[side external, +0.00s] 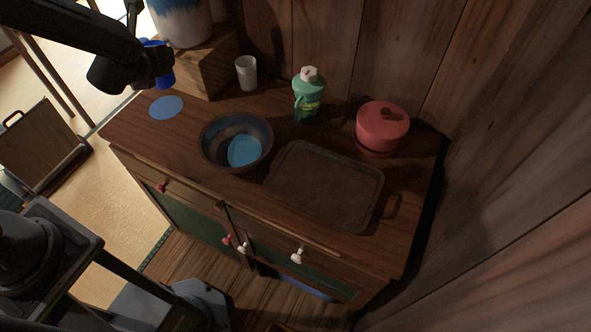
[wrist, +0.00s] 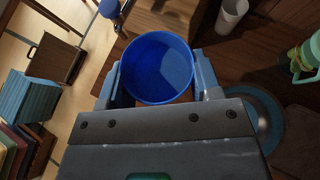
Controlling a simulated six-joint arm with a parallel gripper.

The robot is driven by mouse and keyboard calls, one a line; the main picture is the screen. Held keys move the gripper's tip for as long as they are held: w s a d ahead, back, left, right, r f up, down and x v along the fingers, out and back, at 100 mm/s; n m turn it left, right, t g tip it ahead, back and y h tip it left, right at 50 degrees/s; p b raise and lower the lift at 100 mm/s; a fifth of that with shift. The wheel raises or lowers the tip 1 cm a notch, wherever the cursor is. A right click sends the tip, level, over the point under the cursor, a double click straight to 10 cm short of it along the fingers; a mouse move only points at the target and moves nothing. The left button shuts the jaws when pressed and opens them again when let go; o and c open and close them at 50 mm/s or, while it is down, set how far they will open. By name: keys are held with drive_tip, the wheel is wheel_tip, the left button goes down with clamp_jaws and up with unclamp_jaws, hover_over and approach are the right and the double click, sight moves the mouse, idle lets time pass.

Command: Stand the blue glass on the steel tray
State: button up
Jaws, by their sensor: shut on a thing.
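The blue glass (wrist: 160,68) is between the two fingers of my gripper (wrist: 158,85) in the wrist view, its open mouth facing the camera. In the side view my gripper (side external: 158,66) is at the upper left, shut on the blue glass (side external: 166,78), which is partly hidden by the gripper. They are above the cabinet's left end. The steel tray (side external: 325,186) lies flat and empty at the right front of the cabinet top. It looks dark brown in this light, with a raised rim. The glass is well apart from the tray.
A dark bowl (side external: 210,152) with blue inside stands between glass and tray. A flat blue disc (side external: 166,107) lies at the left. A white cup (side external: 246,74), green bottle (side external: 308,92) and red pot (side external: 382,128) stand behind. A wooden block (side external: 215,65) carries a large vase (side external: 182,22).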

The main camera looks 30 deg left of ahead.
drive_tip(key=w+d+m+t+h, duration=0.1)
drive_tip(key=w+d+m+h, duration=0.15)
drive_tip(key=d, duration=0.45)
drive_tip(key=w+d+m+t+h, duration=0.1)
drive_tip(key=w+d+m+h, duration=0.15)
drive_tip(key=d, duration=0.45)
drive_tip(key=m+g+h, duration=0.1)
drive_tip(key=m+h, duration=0.5)
hover_over(321, 187)
drive_tip(key=shift+f, duration=8.35)
drive_tip(key=shift+f, duration=0.1)
drive_tip(key=o, duration=1.1)
drive_tip(key=shift+f, duration=0.1)
drive_tip(key=shift+c, duration=0.2)
